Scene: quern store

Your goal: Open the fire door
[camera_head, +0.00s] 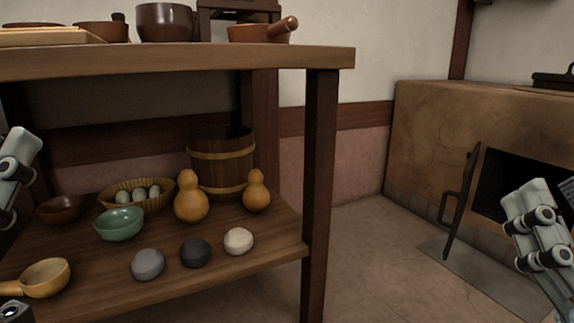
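The fire door (461,206) is a dark iron plate with a bar handle on its left side. It stands swung out from the clay stove (440,130), seen nearly edge-on, and the dark firebox opening (515,180) shows beside it. My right gripper (549,190) is at the right edge, in front of the opening and right of the door, apart from the door in the picture. Its fingers look parted, with a textured pad showing and nothing between them; the far finger is partly cut off. My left gripper (16,165) is only partly in view at the left edge.
A wooden table (330,58) with a lower shelf (215,280) fills the left, holding bowls, gourds (191,200), a bucket (221,160) and round stones (195,252). Its leg (319,190) stands between shelf and stove. The floor (365,255) between them is clear.

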